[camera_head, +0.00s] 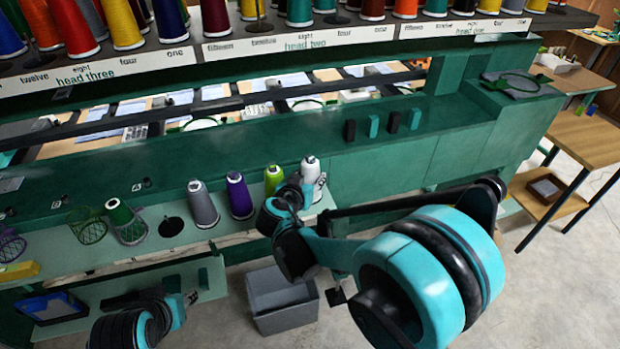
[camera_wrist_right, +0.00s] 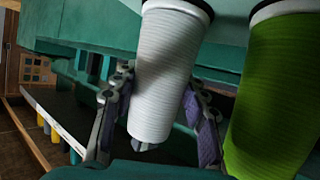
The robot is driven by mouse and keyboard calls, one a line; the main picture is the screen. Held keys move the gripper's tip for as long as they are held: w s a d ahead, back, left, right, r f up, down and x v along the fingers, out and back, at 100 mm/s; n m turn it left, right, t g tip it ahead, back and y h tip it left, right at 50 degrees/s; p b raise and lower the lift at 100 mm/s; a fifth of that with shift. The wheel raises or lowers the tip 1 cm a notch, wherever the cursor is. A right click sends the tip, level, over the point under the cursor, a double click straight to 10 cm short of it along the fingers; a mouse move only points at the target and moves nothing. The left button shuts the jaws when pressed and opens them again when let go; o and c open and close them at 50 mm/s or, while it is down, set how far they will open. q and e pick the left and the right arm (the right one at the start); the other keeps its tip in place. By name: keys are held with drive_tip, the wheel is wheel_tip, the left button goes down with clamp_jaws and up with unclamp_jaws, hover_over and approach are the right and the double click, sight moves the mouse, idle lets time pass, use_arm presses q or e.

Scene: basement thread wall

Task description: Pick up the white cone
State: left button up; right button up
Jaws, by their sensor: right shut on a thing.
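The white cone (camera_head: 311,172) is at the right end of the row of thread cones on the green machine's front ledge. My right gripper (camera_head: 299,192) is at its left side in the head view, partly hidden by my own arm. In the right wrist view the white cone (camera_wrist_right: 166,75) fills the middle, with a finger of my right gripper (camera_wrist_right: 160,118) on each side, shut on it. I cannot tell whether its base touches the ledge. Part of my left gripper (camera_head: 182,300) shows at the lower left, apart from the cones; its fingers are unclear.
A lime green cone (camera_head: 273,179) stands close beside the white one and also shows in the wrist view (camera_wrist_right: 272,95). Purple (camera_head: 239,196) and grey (camera_head: 202,205) cones stand further left. A grey bin (camera_head: 281,318) is on the floor below. A rack (camera_head: 345,30) of cones spans the top.

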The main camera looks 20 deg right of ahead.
sight(308, 169)
wheel_tip(308, 169, up, 4)
drive_tip(key=shift+f+p, duration=0.2)
drive_tip(key=shift+p, duration=0.7)
drive_tip(key=shift+s+d+r, duration=0.1)
drive_tip(key=shift+r, duration=0.25)
drive_tip(key=s+d+r+p, duration=0.4)
drive_tip(key=s+d+r, duration=0.2)
drive_tip(key=s, duration=0.3)
drive_tip(key=shift+d+r+p, duration=0.25)
drive_tip(key=shift+d+p, duration=0.1)
drive_tip(key=shift+d, duration=0.2)
drive_tip(key=shift+w, duration=0.1)
